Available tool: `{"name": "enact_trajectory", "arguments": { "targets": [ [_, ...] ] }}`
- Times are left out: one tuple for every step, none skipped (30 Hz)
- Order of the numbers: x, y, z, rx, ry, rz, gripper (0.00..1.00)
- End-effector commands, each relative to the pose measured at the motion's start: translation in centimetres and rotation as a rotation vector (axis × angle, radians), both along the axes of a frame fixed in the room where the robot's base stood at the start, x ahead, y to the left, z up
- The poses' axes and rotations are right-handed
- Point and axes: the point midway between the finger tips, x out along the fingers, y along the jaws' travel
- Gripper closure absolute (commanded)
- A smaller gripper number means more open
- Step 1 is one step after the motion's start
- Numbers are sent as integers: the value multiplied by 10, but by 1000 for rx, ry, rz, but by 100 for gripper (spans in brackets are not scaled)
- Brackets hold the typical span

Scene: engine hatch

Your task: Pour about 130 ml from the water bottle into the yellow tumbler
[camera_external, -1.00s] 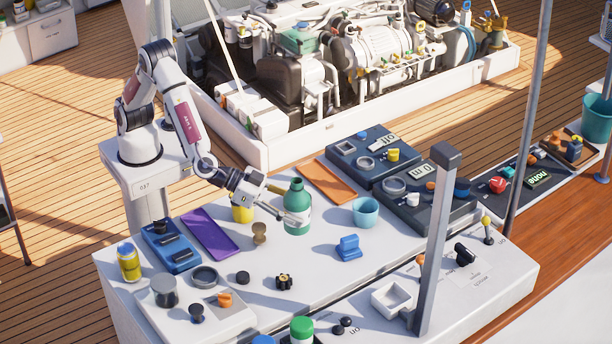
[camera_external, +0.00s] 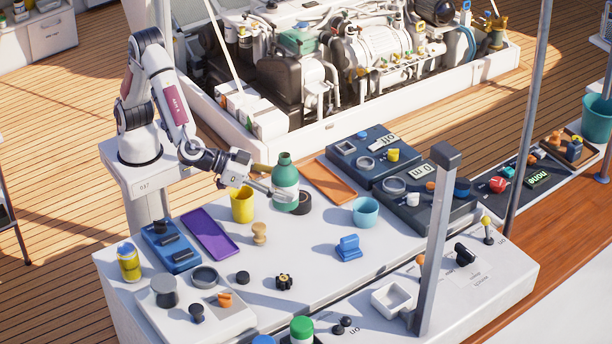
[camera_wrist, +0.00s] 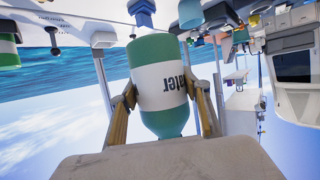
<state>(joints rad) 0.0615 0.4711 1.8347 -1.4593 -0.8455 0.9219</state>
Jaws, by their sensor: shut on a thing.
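The water bottle (camera_external: 284,171) is green with a white label and is upright, raised above the table. My gripper (camera_external: 277,191) is shut on it around the label. In the wrist view the bottle (camera_wrist: 158,50) sits between the two fingers (camera_wrist: 163,97), and its label reads "ater". The yellow tumbler (camera_external: 242,207) stands upright on the table, left of the bottle and just below my gripper. Its inside is mostly hidden, so I cannot tell what it holds.
A black ring (camera_external: 301,203) lies beside the bottle. A light-blue cup (camera_external: 365,213), a blue block (camera_external: 348,249) and a tan peg (camera_external: 259,233) stand nearby. A purple tray (camera_external: 212,236) lies left and an orange tray (camera_external: 334,182) behind right. The table's middle front is fairly clear.

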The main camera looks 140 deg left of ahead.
Motion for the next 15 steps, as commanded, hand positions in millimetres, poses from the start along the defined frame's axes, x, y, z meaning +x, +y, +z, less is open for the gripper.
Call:
{"name": "enact_trajectory", "arguments": {
  "targets": [
    [-9, -2, 1, 1, 0, 22, 84],
    [-15, -2, 1, 1, -2, 40, 84],
    [-24, -1, 1, 1, -2, 63, 84],
    [-30, -1, 0, 1, -2, 82, 84],
    [-37, -2, 0, 1, -2, 98, 84],
    [-45, -2, -1, 2, -1, 121, 84],
    [-52, -2, -1, 2, -1, 139, 84],
    [-59, -2, -1, 1, -2, 157, 84],
    [-69, -2, -1, 2, -1, 182, 84],
    [-76, -2, -2, 1, -2, 199, 84],
    [-82, -2, -2, 2, -1, 215, 84],
    [-92, -2, -2, 2, 0, 239, 84],
    [-99, -2, -2, 2, -2, 256, 84],
    [-106, -2, -2, 1, -2, 272, 84],
    [-115, -2, -3, 2, 0, 294, 84]
  ]
}}
